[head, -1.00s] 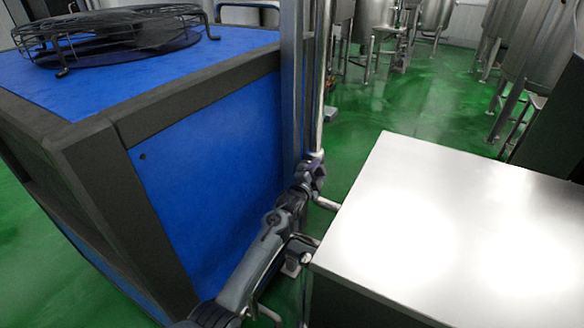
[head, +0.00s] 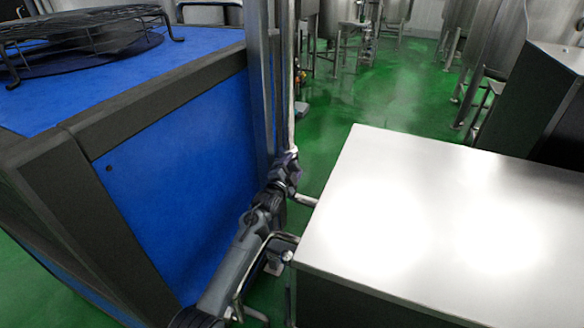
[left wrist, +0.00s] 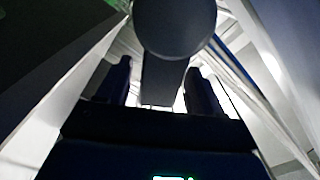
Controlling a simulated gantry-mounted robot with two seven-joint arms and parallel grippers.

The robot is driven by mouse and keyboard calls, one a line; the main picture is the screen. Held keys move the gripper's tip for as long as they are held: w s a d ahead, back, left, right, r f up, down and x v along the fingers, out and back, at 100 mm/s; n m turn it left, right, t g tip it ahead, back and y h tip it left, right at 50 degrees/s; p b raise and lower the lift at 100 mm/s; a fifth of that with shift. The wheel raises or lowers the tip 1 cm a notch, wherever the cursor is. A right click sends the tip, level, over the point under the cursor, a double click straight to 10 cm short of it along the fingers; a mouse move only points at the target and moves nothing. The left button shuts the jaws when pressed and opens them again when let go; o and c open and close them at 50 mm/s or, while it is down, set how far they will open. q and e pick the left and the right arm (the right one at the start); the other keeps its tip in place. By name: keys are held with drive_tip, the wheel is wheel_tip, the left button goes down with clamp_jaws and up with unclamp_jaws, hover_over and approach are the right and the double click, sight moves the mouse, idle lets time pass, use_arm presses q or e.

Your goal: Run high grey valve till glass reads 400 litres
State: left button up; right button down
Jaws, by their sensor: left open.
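My left gripper (head: 287,165) is at the end of my grey arm in the head view, close beside an upright steel pipe (head: 290,90). In the left wrist view my left gripper (left wrist: 160,72) has its two dark fingers apart. A dark grey round part (left wrist: 174,24) with a flat bar (left wrist: 163,78) below it shows ahead; the bar appears between the fingers. This may be the grey valve and its handle, but the picture is too dark to be sure, and I cannot tell whether they touch. No level glass or reading can be made out. My right gripper is not in view.
A blue cabinet (head: 180,180) with dark edges and a black fan guard (head: 80,35) stands on the left. A shiny steel-topped box (head: 440,200) stands on the right. Steel tanks (head: 340,20) stand at the back, with open green floor (head: 390,90) before them.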

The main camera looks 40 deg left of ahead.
use_arm(q)
drive_tip(key=shift+s, duration=0.15)
drive_tip(key=shift+s+d+p, duration=0.1)
drive_tip(key=shift+s+p, duration=0.15)
drive_tip(key=shift+p, duration=0.05)
drive_tip(key=p+v, duration=0.4)
drive_tip(key=v, duration=0.6)
idle(0.5)
